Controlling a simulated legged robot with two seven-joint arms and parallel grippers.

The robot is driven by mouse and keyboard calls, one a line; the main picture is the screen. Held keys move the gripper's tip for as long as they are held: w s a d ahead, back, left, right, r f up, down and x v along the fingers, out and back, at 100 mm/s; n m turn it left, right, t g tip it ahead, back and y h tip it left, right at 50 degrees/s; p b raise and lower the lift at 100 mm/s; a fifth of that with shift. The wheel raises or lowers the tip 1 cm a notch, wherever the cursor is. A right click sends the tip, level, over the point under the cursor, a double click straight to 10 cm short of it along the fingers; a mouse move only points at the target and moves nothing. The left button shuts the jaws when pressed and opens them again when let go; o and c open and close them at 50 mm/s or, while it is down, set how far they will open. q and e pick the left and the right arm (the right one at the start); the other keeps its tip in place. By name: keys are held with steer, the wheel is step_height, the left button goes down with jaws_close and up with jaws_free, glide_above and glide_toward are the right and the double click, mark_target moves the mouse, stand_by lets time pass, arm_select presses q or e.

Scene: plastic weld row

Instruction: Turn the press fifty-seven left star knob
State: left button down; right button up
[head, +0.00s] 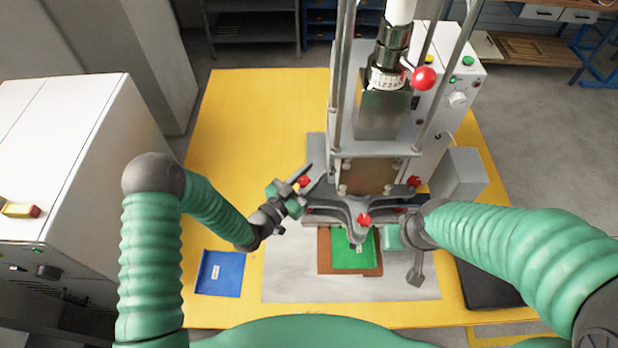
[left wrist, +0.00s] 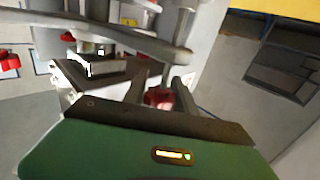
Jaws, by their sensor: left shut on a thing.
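The press (head: 375,150) stands on a yellow-topped table. Its left star knob (head: 304,181) is red and sits at the left side of the press; the red knob also shows between the fingers in the left wrist view (left wrist: 158,97). My left gripper (head: 311,176) is shut on this knob, one finger on each side. The fingers hide part of the knob. My right gripper (head: 416,269) hangs low at the front right of the press, away from the left knob; its finger gap cannot be made out.
Another red knob (head: 414,181) is on the right side, and one (head: 364,219) at the front centre. A red ball handle (head: 424,78) sticks out higher up. A green piece (head: 352,255) lies in a brown frame below. A blue tray (head: 220,273) lies at left; yellow tabletop (head: 235,130) is clear behind.

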arm_select(q)
steer(key=m+g+h+b, duration=0.2)
steer(key=g, duration=0.1)
steer(key=s+m+g+h+b, duration=0.1)
steer(key=m+g+h+b, duration=0.1)
steer(key=m+g+b, duration=0.1)
steer(key=d+m+g+h+b, duration=0.1)
steer(key=m+g+h+b, duration=0.1)
steer(key=g, duration=0.3)
steer(key=shift+s+f+m+b, duration=0.3)
steer(key=shift+m+b, duration=0.3)
steer(key=shift+m, duration=0.1)
steer(key=m+g+b, duration=0.1)
steer(key=g, duration=0.1)
steer(key=m+g+b, duration=0.2)
steer(key=g, duration=0.1)
steer(key=shift+s+r, duration=0.15)
steer(key=shift+s, duration=0.25)
steer(key=shift+s+r+m+g+b, duration=0.15)
steer(key=shift+m+g+b, duration=0.25)
steer(key=shift+g, duration=0.1)
steer(key=shift+r, duration=0.1)
steer(key=c, duration=1.4)
jaws_free()
steer(key=o, duration=0.4)
